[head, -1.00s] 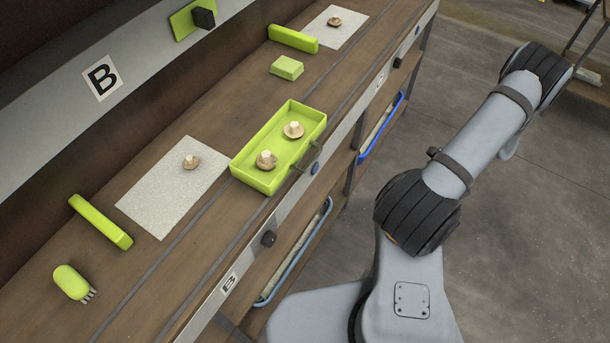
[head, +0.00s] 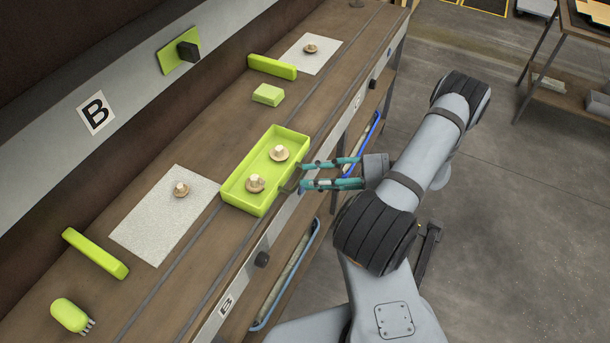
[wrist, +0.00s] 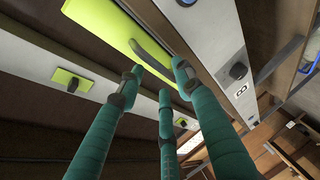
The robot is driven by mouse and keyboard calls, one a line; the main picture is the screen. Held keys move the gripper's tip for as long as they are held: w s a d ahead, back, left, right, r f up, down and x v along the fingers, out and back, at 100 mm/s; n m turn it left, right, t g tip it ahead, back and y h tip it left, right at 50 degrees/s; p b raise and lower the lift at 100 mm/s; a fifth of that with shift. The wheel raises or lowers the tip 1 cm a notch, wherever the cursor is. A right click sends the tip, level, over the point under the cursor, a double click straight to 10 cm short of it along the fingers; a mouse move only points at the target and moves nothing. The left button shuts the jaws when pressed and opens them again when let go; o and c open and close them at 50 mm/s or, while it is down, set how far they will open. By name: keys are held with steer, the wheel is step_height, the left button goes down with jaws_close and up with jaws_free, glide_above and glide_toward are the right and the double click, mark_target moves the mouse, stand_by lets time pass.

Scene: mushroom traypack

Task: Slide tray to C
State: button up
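The green tray (head: 262,158) holds two mushrooms (head: 278,153) and sits on the rails of the wooden bench, between the marks B (head: 227,306) and what looks like C (head: 357,102) on the front edge. Its dark handle (wrist: 152,60) sticks out at the front side. My gripper (head: 302,176) is at this handle, its teal fingers spread open. In the wrist view the fingers (wrist: 157,80) lie on either side of the handle, with the tray's green underside (wrist: 110,22) behind. I cannot tell whether any finger touches the handle.
A green block (head: 268,95), a green bar (head: 272,67) and a pale mat (head: 318,62) with a mushroom lie farther along the bench. Another pale mat (head: 150,232), a green bar (head: 95,253) and a green brush (head: 70,314) lie on the near side. Black knobs (head: 262,259) line the front edge.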

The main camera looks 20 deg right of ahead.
steer(key=shift+x, duration=1.2)
steer(key=shift+c, duration=1)
jaws_close()
